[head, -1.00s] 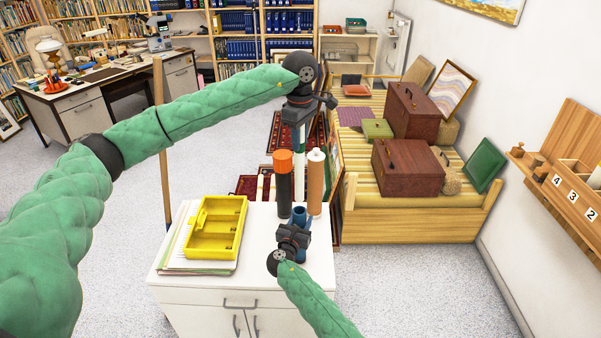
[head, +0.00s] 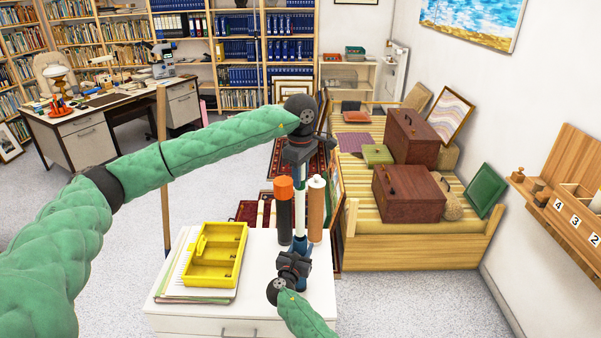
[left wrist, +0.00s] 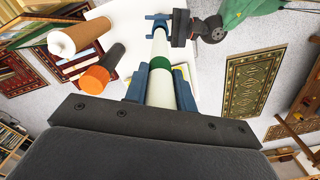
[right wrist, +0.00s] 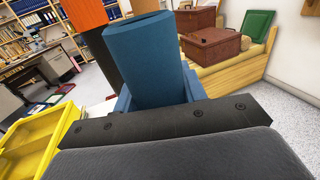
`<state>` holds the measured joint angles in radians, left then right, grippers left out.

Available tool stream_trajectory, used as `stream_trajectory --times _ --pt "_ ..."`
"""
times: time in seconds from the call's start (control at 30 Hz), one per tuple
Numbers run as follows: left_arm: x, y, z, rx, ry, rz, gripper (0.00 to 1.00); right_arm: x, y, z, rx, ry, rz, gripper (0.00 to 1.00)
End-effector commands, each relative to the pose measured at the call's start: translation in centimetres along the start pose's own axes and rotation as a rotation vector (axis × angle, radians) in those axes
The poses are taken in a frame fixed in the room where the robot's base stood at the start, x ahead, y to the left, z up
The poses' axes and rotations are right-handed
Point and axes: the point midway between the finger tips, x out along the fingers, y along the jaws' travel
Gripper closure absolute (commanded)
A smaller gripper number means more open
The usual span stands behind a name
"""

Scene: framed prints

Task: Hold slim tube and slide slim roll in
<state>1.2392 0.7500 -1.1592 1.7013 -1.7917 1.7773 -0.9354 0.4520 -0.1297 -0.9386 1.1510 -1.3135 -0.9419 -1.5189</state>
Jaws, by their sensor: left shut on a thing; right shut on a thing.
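My left gripper (head: 299,160) is shut on the slim roll (head: 299,197), a white rod with a green band, hanging upright below it. The roll and its band also show in the left wrist view (left wrist: 161,62). My right gripper (head: 297,270) is shut on the slim tube (head: 300,244), a blue upright cylinder, above the white cabinet. The tube fills the middle of the right wrist view (right wrist: 146,60). The roll's lower end lines up with the tube's mouth in the head view. I cannot tell whether it is inside.
A black tube with an orange cap (head: 284,212) and a brown roll with a white end (head: 316,210) stand close behind the slim tube. A yellow tray (head: 213,275) lies on papers on the left of the white cabinet top (head: 262,260).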

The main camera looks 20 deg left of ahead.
Motion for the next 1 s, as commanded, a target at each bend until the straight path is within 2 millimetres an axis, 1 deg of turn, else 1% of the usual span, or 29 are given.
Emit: stream_trajectory --times 1.0 --pt "4.1 0.0 0.0 0.0 0.0 0.0 1.0 0.0 0.0 0.0 0.0 0.0 0.0 0.87"
